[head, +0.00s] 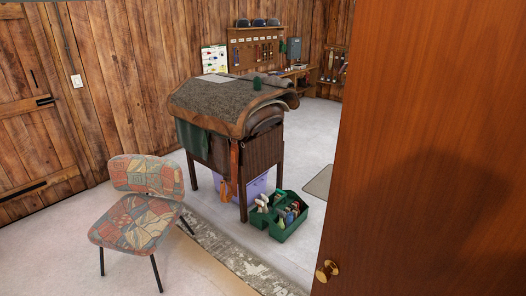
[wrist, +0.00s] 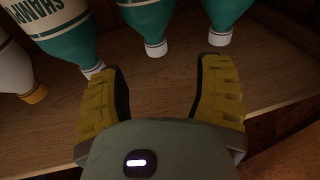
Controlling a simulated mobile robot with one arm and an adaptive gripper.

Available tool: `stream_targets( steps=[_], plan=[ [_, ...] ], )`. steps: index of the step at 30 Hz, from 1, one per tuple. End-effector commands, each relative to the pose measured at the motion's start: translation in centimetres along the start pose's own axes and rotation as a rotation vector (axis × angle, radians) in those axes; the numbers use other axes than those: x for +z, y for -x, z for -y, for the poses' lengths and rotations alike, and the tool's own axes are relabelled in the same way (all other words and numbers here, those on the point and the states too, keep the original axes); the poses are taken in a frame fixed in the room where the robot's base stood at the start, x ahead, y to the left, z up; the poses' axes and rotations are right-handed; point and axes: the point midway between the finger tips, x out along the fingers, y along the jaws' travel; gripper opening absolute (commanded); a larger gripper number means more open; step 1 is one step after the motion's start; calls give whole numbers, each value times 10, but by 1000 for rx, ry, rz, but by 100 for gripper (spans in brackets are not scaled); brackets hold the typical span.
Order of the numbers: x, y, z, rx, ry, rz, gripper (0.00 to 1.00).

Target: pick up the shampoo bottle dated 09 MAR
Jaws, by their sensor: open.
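In the wrist view, my gripper (wrist: 165,66) is open and empty, its yellow padded fingers spread over a wooden surface. Three teal bottles with white caps line the top of the picture, caps toward the gripper. The left teal bottle (wrist: 57,28) shows part of the word SHAMPOO. The middle teal bottle (wrist: 148,18) has its cap just beyond the gap between the fingertips. The right teal bottle (wrist: 226,10) has its cap just beyond the right fingertip. No date is readable on any bottle. My gripper is not visible in the head view.
A whitish bottle with an orange cap (wrist: 14,62) is at the wrist view's left edge. In the head view, a brown door (head: 430,150) fills the right side. A patterned chair (head: 140,222), a saddle stand (head: 262,160) and a green tote (head: 283,232) occupy the floor.

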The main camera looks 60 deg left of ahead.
Motion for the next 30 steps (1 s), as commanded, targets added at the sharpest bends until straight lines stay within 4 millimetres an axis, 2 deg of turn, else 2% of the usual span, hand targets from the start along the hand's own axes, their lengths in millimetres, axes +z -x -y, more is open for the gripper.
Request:
stream_targets(
  steps=[6,17,30],
  plan=[
    [0,-22,0,0,2,-1,66],
    [-1,-37,0,-1,1,0,66],
    [-3,-76,-1,-5,3,1,66]
  ],
)
